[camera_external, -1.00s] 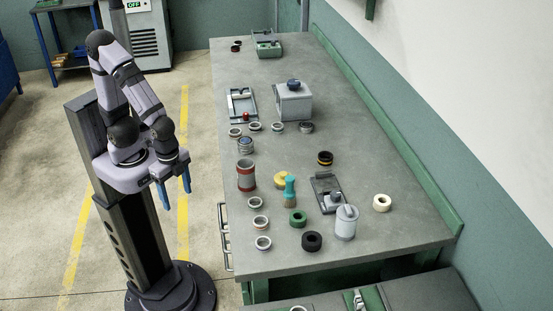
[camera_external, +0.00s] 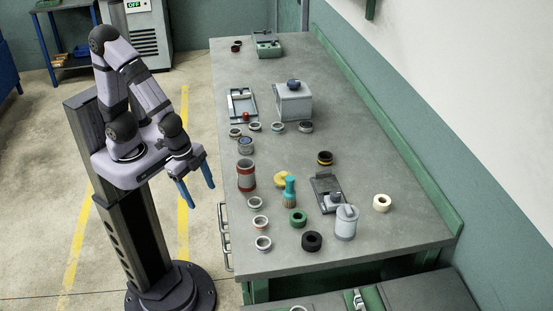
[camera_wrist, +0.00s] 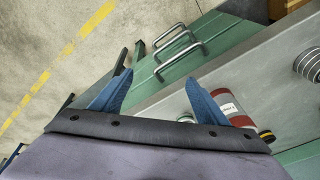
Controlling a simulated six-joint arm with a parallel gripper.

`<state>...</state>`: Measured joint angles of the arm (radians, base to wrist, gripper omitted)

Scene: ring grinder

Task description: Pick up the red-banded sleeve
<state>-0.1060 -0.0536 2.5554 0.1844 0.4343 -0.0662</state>
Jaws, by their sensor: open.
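The red-banded sleeve (camera_external: 246,176) is a grey cylinder with red bands at top and bottom, upright near the left edge of the workbench. In the wrist view the sleeve (camera_wrist: 229,106) lies right of my right finger, which partly overlaps its near side; a pale label shows on it. My gripper (camera_external: 196,194) has two blue fingers, spread apart and empty, in the air left of the bench edge. In the wrist view my gripper (camera_wrist: 156,92) shows the bench side between its fingers. The sleeve is apart from the fingers in the external view.
A grey ring stack (camera_external: 246,146) stands just behind the sleeve. A yellow piece (camera_external: 282,180) and a teal-handled brush (camera_external: 290,190) are to its right; several rings lie in front. The bench side has metal handles (camera_external: 224,237).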

